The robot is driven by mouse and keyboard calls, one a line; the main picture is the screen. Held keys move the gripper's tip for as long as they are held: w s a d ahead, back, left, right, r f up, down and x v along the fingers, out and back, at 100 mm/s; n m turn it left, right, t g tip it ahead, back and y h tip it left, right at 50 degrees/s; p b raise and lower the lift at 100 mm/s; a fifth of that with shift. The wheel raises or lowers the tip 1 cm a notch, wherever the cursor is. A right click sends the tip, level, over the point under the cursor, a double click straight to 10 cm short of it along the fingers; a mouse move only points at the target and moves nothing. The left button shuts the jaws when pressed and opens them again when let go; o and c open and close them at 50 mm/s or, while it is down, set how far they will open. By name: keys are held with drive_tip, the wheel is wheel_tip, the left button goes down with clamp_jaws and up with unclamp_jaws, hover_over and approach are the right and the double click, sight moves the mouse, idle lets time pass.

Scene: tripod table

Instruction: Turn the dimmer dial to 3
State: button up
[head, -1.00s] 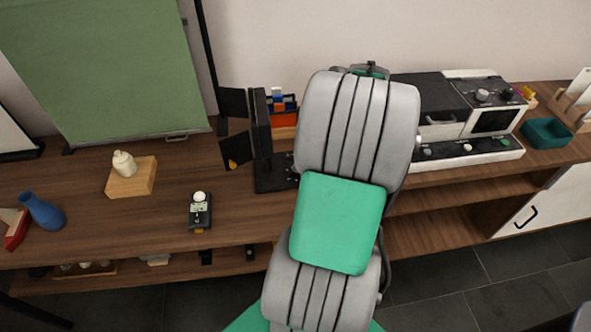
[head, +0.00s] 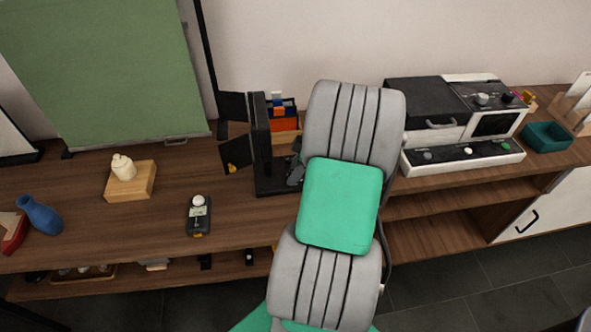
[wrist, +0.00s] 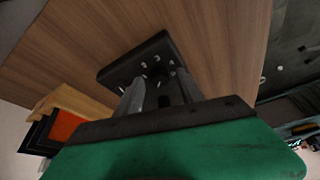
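The dimmer's black base (head: 270,186) is under the black lamp with flaps (head: 262,135), on the wooden table. In the wrist view the base (wrist: 118,72) shows a ring of small pale marks; I cannot read the numbers. My gripper (wrist: 160,78) has its two grey fingers apart and reaches toward the marked face. The dial itself is not clear; a dark shape between the fingers may be part of it, and contact cannot be told. In the head view, my gripper (head: 296,174) shows partly at the right of the base, mostly hidden by my arm.
An orange and black box with blocks (head: 284,122) stands behind the base. A light meter (head: 199,216) and a wooden block with a bottle (head: 131,181) are to the left. A white and black machine (head: 462,158) is at the right.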

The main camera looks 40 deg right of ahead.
clamp_jaws()
drive_tip(key=shift+m, duration=0.3)
idle(0.4)
drive_tip(key=m+h, duration=0.1)
drive_tip(key=m, duration=0.2)
drive_tip(key=m+t+h+b, duration=0.1)
drive_tip(key=m, duration=0.2)
drive_tip(key=shift+a, duration=0.2)
drive_tip(key=m+h, duration=0.2)
drive_tip(key=m, duration=0.1)
drive_tip(key=shift+m, duration=0.4)
drive_tip(key=shift+a+m+h, duration=0.1)
drive_tip(key=shift+m+h, duration=0.4)
drive_tip(key=shift+m, duration=1.1)
drive_tip(key=shift+o, duration=0.6)
unclamp_jaws()
drive_tip(key=shift+r, duration=0.1)
